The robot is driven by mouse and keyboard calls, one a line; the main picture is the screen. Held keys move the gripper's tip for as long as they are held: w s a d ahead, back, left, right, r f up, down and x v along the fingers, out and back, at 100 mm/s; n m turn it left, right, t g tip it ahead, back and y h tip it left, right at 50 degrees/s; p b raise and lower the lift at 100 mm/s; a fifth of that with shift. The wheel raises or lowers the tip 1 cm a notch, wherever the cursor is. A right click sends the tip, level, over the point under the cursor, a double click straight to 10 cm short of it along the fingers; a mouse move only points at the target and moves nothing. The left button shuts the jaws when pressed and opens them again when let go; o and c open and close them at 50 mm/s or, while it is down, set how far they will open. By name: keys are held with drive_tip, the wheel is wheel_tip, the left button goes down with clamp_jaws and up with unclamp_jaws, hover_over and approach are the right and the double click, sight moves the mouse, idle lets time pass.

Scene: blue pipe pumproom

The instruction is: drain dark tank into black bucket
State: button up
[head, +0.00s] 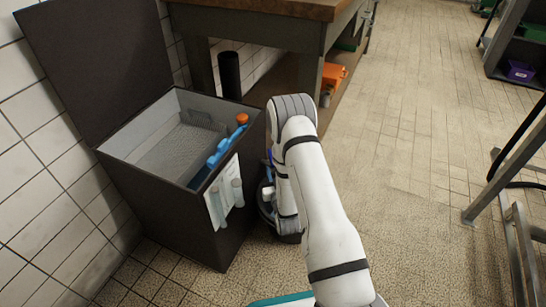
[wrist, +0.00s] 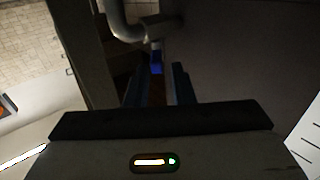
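The dark tank (head: 185,225) stands at the left in the head view with its lid (head: 95,65) raised. Its pale inside shows a perforated panel and a blue part with an orange cap (head: 241,119). A dark round shape, perhaps the black bucket (head: 265,212), is low by the tank's right side, mostly hidden by my arm. In the wrist view, a grey bent pipe (wrist: 122,22) ends near a small blue piece, perhaps a valve handle (wrist: 156,64). My gripper (wrist: 156,80) has its fingers apart, with the blue piece in line with the gap. Contact cannot be told.
A wooden-topped workbench (head: 245,5) stands behind the tank, with a black cylinder (head: 229,75) and an orange object (head: 332,76) beneath. A metal frame (head: 510,165) stands at the right. The tiled floor between is clear.

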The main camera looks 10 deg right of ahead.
sight(269, 150)
drive_tip(key=w+b, duration=0.2)
drive_tip(key=w, duration=0.5)
drive_tip(key=shift+w+d, duration=0.2)
drive_tip(key=shift+c, duration=0.4)
clamp_jaws()
